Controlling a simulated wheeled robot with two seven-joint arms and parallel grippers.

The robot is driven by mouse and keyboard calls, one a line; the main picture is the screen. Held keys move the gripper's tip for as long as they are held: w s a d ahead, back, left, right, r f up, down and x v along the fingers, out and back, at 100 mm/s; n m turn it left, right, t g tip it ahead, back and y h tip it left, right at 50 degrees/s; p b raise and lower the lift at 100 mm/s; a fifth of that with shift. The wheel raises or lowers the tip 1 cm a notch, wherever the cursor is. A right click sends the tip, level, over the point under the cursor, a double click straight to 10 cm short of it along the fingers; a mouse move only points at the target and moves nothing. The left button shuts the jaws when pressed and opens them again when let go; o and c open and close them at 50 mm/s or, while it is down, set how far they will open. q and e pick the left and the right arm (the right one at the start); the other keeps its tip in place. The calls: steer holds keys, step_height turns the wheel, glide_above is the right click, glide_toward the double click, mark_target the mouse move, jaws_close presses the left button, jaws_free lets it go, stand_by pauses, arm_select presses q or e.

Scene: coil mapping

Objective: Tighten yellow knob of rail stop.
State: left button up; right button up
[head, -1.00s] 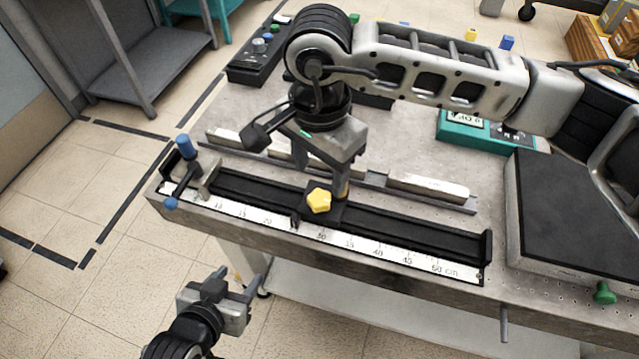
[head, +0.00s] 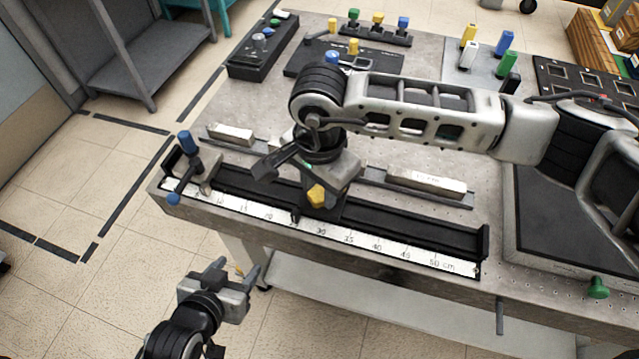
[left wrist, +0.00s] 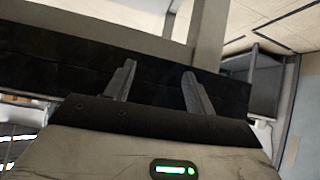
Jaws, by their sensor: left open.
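The yellow knob (head: 316,196) is on the black rail stop (head: 326,212), which sits on the black rail (head: 405,224) with a centimetre scale along its front. My right gripper (head: 314,190) reaches down over the knob from behind. Its palm hides part of the knob and its fingertips are hidden, so I cannot tell whether it grips. My left gripper (head: 238,266) is open and empty, in front of and below the table's front edge. Its two spread fingers also show in the left wrist view (left wrist: 158,72), with nothing between them.
A post with blue knobs (head: 187,143) stands at the rail's left end. Pale bars (head: 426,182) lie in a tray behind the rail. A black-topped platform (head: 545,215) with a green knob (head: 598,288) is on the right. Control boxes and coloured plugs stand at the back.

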mark_target(319, 194)
steer(key=shift+f+m+b, duration=0.25)
steer(key=shift+m+b, duration=0.15)
steer(key=shift+b, duration=0.35)
steer(key=shift+m+b, duration=0.5)
steer(key=shift+b, duration=0.1)
steer(key=shift+r+m+b, duration=0.15)
steer(key=shift+m+b, duration=0.25)
steer(key=shift+m, duration=0.1)
steer(key=shift+r, duration=0.15)
steer(key=o, duration=1)
arm_select(q)
steer(key=shift+d+f, duration=0.4)
steer(key=shift+f, duration=0.2)
steer(key=shift+f, duration=0.1)
steer(key=shift+w+d+f+h+b, duration=0.1)
steer(key=shift+w+f+h+b, duration=0.2)
steer(key=shift+b, duration=0.65)
arm_select(e)
step_height(319, 194, up, 16)
steer(key=shift+f, duration=0.1)
